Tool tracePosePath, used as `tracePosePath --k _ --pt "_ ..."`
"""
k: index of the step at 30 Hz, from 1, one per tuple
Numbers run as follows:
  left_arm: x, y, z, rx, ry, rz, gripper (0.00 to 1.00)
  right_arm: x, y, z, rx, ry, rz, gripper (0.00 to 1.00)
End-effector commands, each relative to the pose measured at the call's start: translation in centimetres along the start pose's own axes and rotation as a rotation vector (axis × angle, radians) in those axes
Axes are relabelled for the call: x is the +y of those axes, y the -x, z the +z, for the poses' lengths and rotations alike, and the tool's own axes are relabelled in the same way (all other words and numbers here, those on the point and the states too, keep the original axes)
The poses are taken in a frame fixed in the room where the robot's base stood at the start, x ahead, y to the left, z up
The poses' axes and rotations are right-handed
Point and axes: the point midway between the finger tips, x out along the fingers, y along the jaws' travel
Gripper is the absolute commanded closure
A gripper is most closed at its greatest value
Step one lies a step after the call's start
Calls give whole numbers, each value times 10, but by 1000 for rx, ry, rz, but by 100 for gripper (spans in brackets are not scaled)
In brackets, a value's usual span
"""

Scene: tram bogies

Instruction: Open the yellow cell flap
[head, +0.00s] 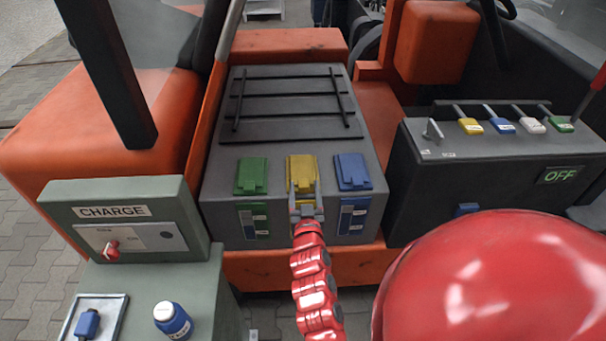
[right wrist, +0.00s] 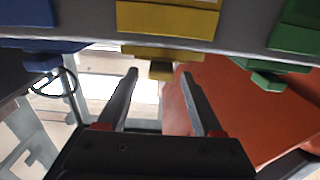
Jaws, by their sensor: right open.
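The yellow cell flap (head: 301,165) sits on the front edge of the grey battery box, between the green flap (head: 251,176) and the blue flap (head: 352,172). It appears shut, like its neighbours. My right gripper (head: 305,197) is at the flap's front edge and hides its lower part. In the right wrist view the yellow flap (right wrist: 166,20) is at the top, with a small tab at its edge. My right gripper (right wrist: 158,73) is open and empty, its two fingertips on either side of the tab; contact cannot be told. My left gripper is not in view.
The grey battery box (head: 232,125) has dark bars on top. A dark console (head: 480,165) with coloured switches and an OFF display stands at right.

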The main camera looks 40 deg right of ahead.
Motion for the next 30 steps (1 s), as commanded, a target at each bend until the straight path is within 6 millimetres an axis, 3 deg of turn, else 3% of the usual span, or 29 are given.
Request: tracePosePath --k 3,9,20,30 --pt "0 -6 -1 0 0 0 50 0 -23 -2 0 1 1 32" --pt "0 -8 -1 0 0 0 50 0 -44 1 -3 0 0 32" --pt "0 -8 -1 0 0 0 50 -1 -49 1 -1 -1 -1 32" --pt "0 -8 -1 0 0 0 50 -1 -49 1 -2 -1 -1 92"
